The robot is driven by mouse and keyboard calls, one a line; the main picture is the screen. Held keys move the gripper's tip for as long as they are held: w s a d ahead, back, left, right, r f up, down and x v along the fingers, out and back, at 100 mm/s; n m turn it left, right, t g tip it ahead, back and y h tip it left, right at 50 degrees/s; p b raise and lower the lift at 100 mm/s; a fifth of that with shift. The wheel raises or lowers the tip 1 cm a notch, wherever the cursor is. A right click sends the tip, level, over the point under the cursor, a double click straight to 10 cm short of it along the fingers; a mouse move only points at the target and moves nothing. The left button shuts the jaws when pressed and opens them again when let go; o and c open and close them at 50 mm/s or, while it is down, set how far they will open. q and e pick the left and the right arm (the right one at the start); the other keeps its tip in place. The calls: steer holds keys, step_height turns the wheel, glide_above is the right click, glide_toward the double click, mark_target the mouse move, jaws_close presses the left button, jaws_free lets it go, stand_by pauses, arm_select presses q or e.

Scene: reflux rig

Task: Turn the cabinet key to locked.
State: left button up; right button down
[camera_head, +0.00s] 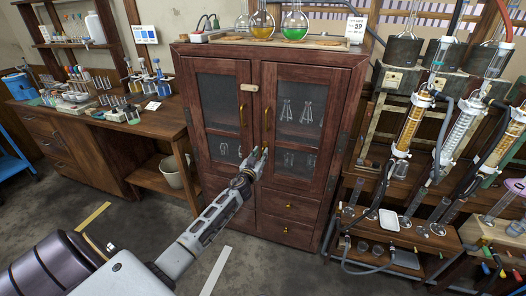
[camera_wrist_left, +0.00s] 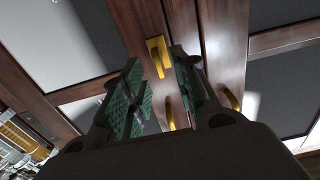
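The dark red wooden cabinet (camera_head: 310,61) stands in the middle with two glazed doors shut. Brass handles flank the seam: a left one (camera_head: 242,117) and a right one (camera_head: 266,118). A small pale plate (camera_head: 249,87) sits near the upper seam; I cannot make out a key for certain. My left gripper (camera_head: 257,154) is in front of the doors, just below the handles. In the left wrist view its green-padded fingers (camera_wrist_left: 158,63) stand apart, with a brass piece (camera_wrist_left: 157,57) seen beyond the gap and a brass handle (camera_wrist_left: 229,99) to the right. My right gripper is not in view.
Flasks with yellow and green liquid (camera_head: 295,27) stand on the cabinet top. A glassware rig (camera_head: 408,125) stands close on the right. A wooden workbench (camera_head: 118,143) is on the left, with a pale bucket (camera_head: 176,172) near it. The floor in front is mostly clear.

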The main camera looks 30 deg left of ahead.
mark_target(263, 150)
arm_select(q)
steer(key=shift+x, duration=1.95)
jaws_close()
